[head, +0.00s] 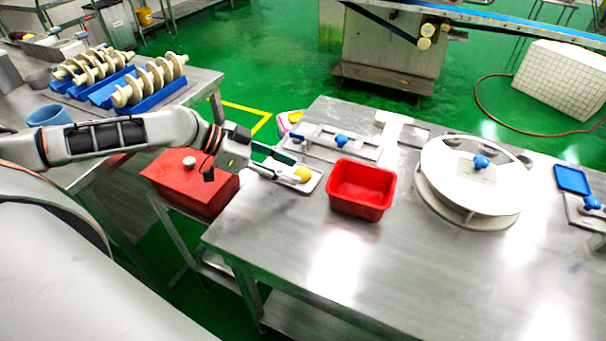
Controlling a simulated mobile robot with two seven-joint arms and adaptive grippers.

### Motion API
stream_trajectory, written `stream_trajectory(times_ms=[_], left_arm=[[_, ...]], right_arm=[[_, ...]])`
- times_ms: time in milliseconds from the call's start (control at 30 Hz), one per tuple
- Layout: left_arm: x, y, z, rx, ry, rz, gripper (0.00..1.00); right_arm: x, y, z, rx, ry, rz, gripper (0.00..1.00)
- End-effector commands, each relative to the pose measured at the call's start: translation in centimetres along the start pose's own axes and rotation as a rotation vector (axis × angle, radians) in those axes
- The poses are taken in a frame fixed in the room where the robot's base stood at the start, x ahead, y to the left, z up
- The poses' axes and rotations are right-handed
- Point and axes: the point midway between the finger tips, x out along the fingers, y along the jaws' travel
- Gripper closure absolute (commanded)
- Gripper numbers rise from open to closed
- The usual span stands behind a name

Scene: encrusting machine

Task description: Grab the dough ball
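A small yellow dough ball (303,174) sits on a shallow metal tray (313,185) near the left edge of the steel table. My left gripper (285,167) reaches in from the left, low over that tray. Its two dark fingers look spread apart, with the ball just beyond their tips. I see nothing held between them. Whether a finger touches the ball is too small to tell. My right gripper is not in the picture.
A red open bin (361,188) stands right of the tray. A round white machine part (473,176) and a blue tray (571,179) are farther right. A red lidded box (190,182) stands left, below my arm. The table's front is clear.

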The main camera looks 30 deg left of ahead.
Motion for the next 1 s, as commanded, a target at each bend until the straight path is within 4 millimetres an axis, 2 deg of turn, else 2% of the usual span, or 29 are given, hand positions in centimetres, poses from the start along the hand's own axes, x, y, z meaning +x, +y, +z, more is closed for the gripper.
stream_trajectory(times_ms=[200, 500, 533, 633, 1000], left_arm=[[2.6, -0.1, -0.2, 0.000, 0.001, 0.001, 0.64], [3.1, -0.1, -0.1, -0.001, -0.002, 0.000, 0.64], [3.1, -0.1, -0.1, -0.001, -0.002, 0.000, 0.66], [3.1, -0.1, -0.1, 0.000, -0.002, 0.000, 0.92], [3.0, -0.1, -0.2, 0.000, -0.001, 0.000, 0.92]], right_arm=[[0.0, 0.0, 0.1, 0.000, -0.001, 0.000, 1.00], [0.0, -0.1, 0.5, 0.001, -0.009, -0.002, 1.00], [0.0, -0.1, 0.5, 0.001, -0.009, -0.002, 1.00], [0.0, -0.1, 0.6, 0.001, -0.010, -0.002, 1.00], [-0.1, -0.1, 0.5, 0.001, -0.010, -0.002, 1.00]])
